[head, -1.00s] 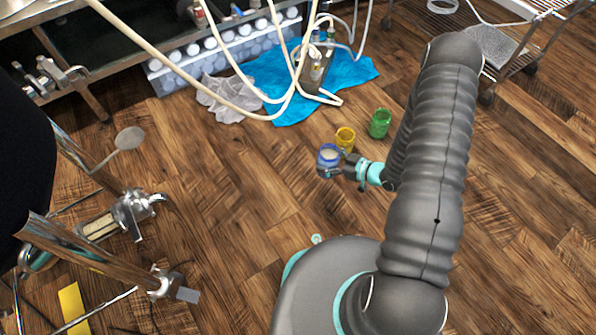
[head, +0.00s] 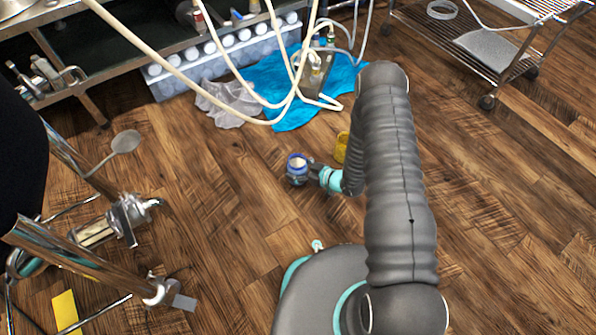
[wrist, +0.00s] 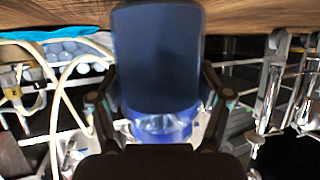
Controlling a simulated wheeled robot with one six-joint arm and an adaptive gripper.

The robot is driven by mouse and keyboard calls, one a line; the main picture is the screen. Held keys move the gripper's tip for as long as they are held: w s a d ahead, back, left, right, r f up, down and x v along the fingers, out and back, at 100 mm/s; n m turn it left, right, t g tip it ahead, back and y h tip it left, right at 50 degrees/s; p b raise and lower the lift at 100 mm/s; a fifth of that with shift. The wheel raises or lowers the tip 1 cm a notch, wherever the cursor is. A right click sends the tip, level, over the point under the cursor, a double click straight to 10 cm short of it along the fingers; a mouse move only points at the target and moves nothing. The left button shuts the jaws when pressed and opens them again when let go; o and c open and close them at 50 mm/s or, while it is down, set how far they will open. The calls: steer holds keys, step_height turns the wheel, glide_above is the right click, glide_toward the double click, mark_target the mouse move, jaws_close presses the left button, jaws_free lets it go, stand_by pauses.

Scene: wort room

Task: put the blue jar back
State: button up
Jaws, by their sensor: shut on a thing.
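The blue jar (head: 296,163) is held at the end of my arm, above the wooden floor in the head view, with its open top showing. In the wrist view the blue jar (wrist: 156,60) fills the middle of the picture between the two fingers. My gripper (head: 309,170) is shut on it; the fingers also show in the wrist view (wrist: 160,100), one on each side of the jar. The yellow jar (head: 342,146) stands on the floor to the right of the blue jar, partly hidden by my arm.
A blue cloth (head: 285,90) and a crumpled whitish cloth (head: 232,99) lie at the back, with pale hoses (head: 178,62) hanging over. Metal legs and fittings (head: 125,215) stand at the left. A wheeled rack (head: 480,50) is at the back right. Floor in front of the jar is clear.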

steer(key=shift+f, duration=0.65)
steer(key=shift+f, duration=0.1)
steer(key=o, duration=1.4)
